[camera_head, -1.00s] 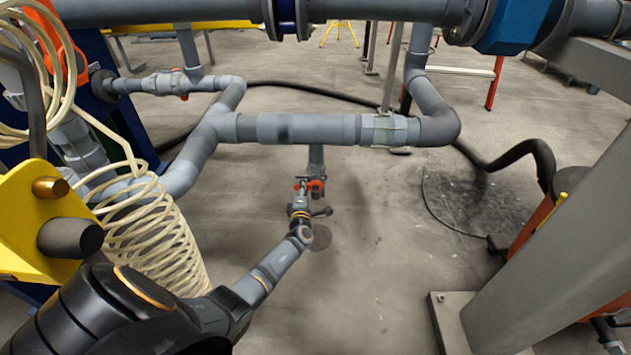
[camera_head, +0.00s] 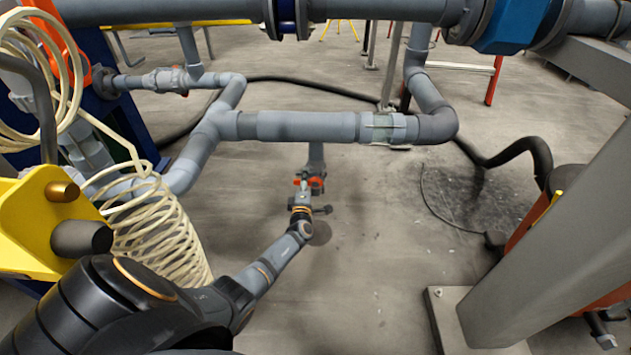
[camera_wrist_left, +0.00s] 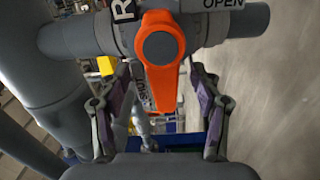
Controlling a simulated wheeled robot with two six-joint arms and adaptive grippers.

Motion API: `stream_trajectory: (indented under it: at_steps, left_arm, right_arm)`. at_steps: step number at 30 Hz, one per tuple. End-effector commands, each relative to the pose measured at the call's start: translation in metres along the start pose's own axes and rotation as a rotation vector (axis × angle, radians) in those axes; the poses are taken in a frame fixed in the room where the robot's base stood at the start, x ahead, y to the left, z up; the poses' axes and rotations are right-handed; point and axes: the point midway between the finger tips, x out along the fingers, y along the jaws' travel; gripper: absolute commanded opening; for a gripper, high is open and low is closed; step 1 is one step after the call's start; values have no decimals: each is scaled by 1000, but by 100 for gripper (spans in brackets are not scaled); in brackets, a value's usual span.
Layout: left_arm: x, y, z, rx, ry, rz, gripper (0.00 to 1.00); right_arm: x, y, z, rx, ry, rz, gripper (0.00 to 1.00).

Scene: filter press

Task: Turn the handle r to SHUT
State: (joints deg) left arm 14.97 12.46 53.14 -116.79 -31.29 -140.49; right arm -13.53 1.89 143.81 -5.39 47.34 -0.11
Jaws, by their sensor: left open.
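The orange handle r (camera_wrist_left: 160,75) fills the upper middle of the left wrist view. It has a round grey-capped hub on a grey pipe, and its lever points down towards my gripper. An OPEN label (camera_wrist_left: 223,4) sits at the upper right, and a label with an R (camera_wrist_left: 124,9) is left of the hub. My left gripper (camera_wrist_left: 161,84) is open, with one finger on each side of the lever and gaps visible. In the head view the handle is a small orange patch (camera_head: 316,184) under the horizontal pipe, beside my left gripper (camera_head: 301,182). My right gripper is out of view.
A thick grey horizontal pipe (camera_head: 300,126) runs above the handle. A cream coiled hose (camera_head: 160,235) and a yellow bracket (camera_head: 30,225) are at the left. A grey slanted post (camera_head: 550,220) stands at the right.

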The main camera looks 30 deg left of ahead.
Motion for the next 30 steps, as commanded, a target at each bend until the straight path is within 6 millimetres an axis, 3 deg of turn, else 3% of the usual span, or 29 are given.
stream_trajectory:
  at_steps: [9, 13, 30]
  left_arm:
    - [-50, 4, 0, -1, -1, -5, 64]
    - [-66, 2, 0, -1, -1, -3, 64]
    - [-71, -1, 0, -12, 1, -4, 64]
  right_arm:
    - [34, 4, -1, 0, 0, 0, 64]
    - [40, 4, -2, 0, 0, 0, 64]
    - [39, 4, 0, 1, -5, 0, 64]
